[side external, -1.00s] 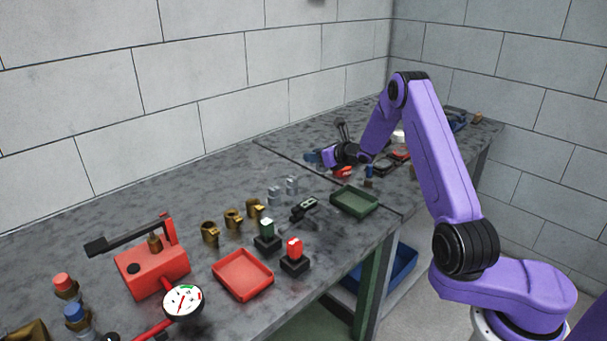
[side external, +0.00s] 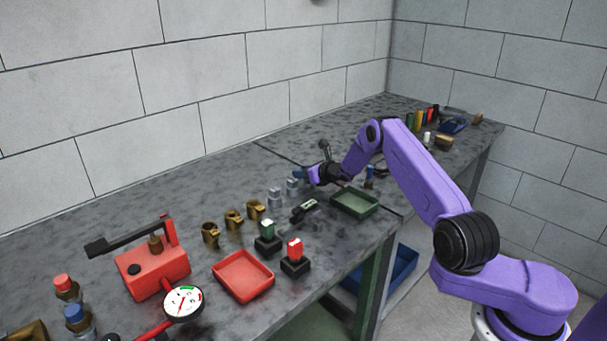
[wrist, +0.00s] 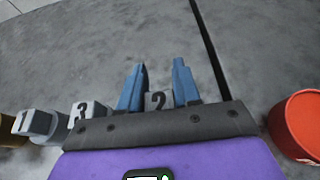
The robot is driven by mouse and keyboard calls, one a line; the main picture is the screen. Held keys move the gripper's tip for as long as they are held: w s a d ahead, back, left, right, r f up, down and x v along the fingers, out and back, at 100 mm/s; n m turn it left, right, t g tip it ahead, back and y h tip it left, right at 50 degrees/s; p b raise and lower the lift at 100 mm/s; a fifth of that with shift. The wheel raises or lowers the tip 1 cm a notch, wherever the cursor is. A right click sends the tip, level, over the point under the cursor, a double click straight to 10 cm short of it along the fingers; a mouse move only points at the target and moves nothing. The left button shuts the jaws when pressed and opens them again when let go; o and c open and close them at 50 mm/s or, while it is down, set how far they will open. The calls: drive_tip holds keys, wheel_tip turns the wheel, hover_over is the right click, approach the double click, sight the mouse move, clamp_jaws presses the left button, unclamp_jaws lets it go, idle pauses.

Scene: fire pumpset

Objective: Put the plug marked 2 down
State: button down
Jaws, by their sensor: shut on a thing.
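The plug marked 2 (wrist: 158,102) is grey and sits between the two blue fingers of my gripper (wrist: 158,90). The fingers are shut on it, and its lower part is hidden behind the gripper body. In the side view my gripper (side external: 301,173) is low over the bench, just behind the grey plugs; the held plug cannot be made out there. The plug marked 3 (wrist: 88,114) stands close to the left of my gripper in the wrist view, with the plug marked 1 (wrist: 40,123) further left. I cannot tell whether plug 2 touches the bench.
Several brass fittings (side external: 233,219) stand in line with the grey plugs. A dark tool (side external: 304,210) and a green tray (side external: 355,202) lie nearer the front. A red round object (wrist: 299,122) is right of my gripper. Bench ahead of the fingers is clear.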

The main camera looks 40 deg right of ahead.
drive_tip(key=shift+f, duration=0.15)
drive_tip(key=c, duration=0.8)
unclamp_jaws()
drive_tip(key=shift+f, duration=0.1)
